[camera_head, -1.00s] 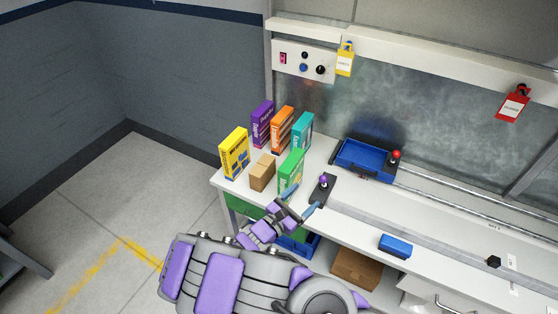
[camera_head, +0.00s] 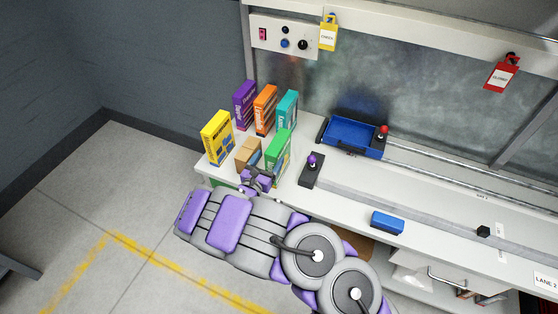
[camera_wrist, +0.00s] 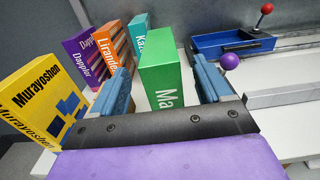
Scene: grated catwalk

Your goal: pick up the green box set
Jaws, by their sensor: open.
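The green box (camera_head: 279,152) stands upright on the left part of the white workbench, at the front of a group of coloured boxes. In the wrist view the green box (camera_wrist: 165,75) stands between the two blue fingers of my gripper (camera_wrist: 164,88). The fingers are open, one on each side, with a visible gap at least on the right. In the head view my gripper (camera_head: 262,178) is just in front of the green box, and its fingertips are mostly hidden there.
A yellow box (camera_head: 216,138), a brown carton (camera_head: 248,153), and purple (camera_head: 245,104), orange (camera_head: 265,109) and teal (camera_head: 287,110) boxes stand close by. A purple-knobbed joystick (camera_head: 312,170) is just right. A blue tray (camera_head: 351,137) lies farther back. The bench front holds a blue block (camera_head: 387,222).

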